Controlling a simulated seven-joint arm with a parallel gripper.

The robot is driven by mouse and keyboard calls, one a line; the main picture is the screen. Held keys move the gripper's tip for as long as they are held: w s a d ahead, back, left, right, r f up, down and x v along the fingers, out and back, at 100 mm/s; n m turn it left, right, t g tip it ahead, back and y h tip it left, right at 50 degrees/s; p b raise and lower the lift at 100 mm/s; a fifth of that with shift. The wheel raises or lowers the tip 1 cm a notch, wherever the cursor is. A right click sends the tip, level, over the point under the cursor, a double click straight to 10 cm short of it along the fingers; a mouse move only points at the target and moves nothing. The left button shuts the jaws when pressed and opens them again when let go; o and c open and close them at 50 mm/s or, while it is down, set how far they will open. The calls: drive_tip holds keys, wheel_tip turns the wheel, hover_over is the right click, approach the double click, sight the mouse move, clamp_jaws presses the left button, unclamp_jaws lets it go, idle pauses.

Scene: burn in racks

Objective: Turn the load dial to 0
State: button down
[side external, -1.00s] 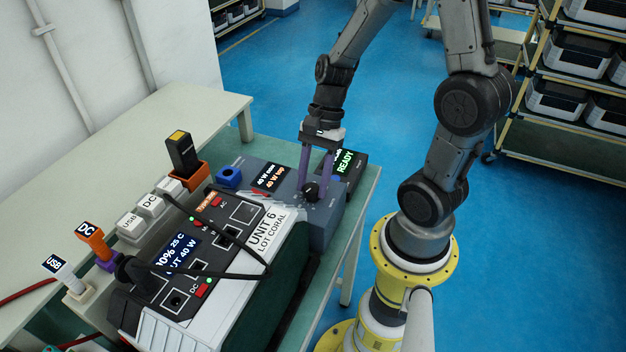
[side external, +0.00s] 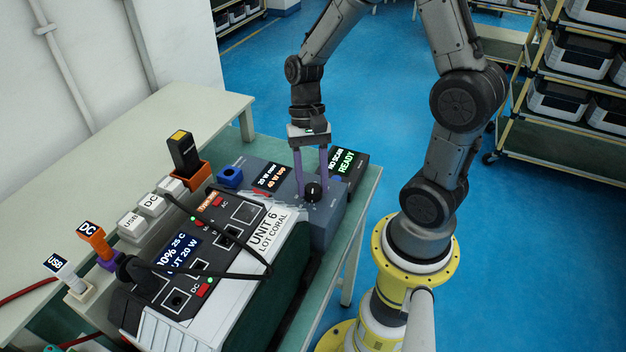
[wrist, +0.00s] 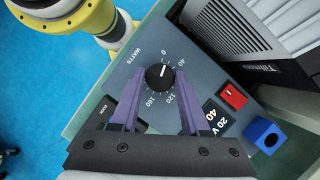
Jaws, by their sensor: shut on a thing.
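The load dial (side external: 312,192) is a black round knob on the grey load box (side external: 326,222). In the wrist view the dial (wrist: 159,77) has a white pointer mark directed up, close to the 0 on the printed WATTS scale. My gripper (side external: 312,184) has its purple fingers on either side of the knob, and they show in the wrist view (wrist: 160,88) too. It is shut on the dial. The screen on Unit 6 (side external: 178,255) reads OUT 20 W.
A red switch (wrist: 232,95) and a blue holder (wrist: 263,135) sit near the dial. A READY display (side external: 345,162) stands behind the load box. Black cables (side external: 235,274) loop over Unit 6. Several plugs and adapters stand along the bench at left.

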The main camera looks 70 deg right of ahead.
drive_tip(key=shift+w+n+g, duration=0.1)
drive_tip(key=shift+n+g, duration=0.3)
drive_tip(key=shift+n, duration=0.7)
drive_tip(key=shift+h, duration=0.3)
drive_tip(key=shift+c, duration=1.9)
unclamp_jaws()
drive_tip(key=v, duration=1.4)
drive_tip(key=shift+f, duration=0.1)
